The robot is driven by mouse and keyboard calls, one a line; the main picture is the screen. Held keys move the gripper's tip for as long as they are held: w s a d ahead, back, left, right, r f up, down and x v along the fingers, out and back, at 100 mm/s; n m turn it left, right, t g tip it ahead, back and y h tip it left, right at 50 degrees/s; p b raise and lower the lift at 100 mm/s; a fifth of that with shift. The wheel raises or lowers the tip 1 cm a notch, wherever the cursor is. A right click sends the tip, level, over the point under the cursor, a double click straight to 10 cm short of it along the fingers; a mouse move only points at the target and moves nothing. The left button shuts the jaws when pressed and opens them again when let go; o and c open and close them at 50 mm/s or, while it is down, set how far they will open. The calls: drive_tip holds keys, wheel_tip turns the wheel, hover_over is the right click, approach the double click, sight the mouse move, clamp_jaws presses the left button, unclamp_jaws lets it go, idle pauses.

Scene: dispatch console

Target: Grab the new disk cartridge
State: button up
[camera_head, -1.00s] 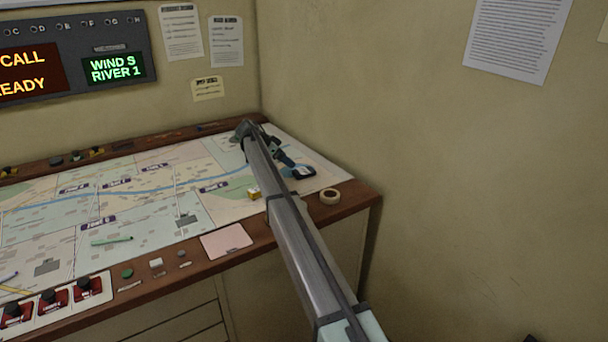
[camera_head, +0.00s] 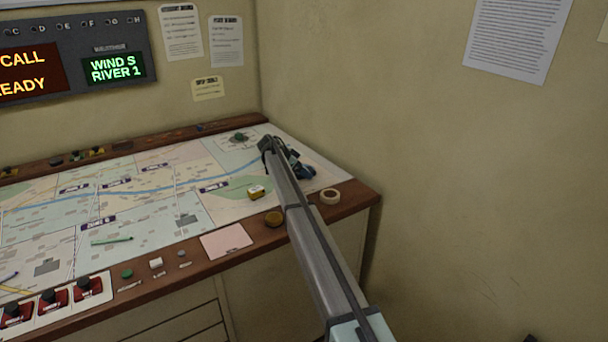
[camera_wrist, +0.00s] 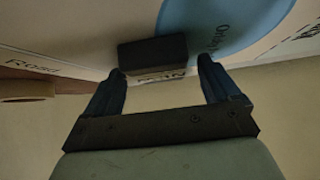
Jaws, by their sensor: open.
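My gripper (camera_wrist: 161,68) is open in the wrist view, with its two dark blue fingers spread apart. A black block (camera_wrist: 152,53), which looks like the disk cartridge, lies on the map just beyond and between the fingertips. Partly upside-down lettering shows at its near edge and cannot be read for sure. The fingers do not appear closed on it. In the head view my gripper (camera_head: 303,168) is low over the right end of the map, mostly behind my arm. The cartridge cannot be made out separately there.
The map table (camera_head: 150,207) has a wooden rim. A tape roll (camera_head: 330,196) is at the right corner, also in the wrist view (camera_wrist: 27,90). The wall is close on the right.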

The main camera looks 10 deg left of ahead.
drive_tip(key=shift+c, duration=0.2)
drive_tip(key=c, duration=1.1)
drive_tip(key=shift+r, duration=0.15)
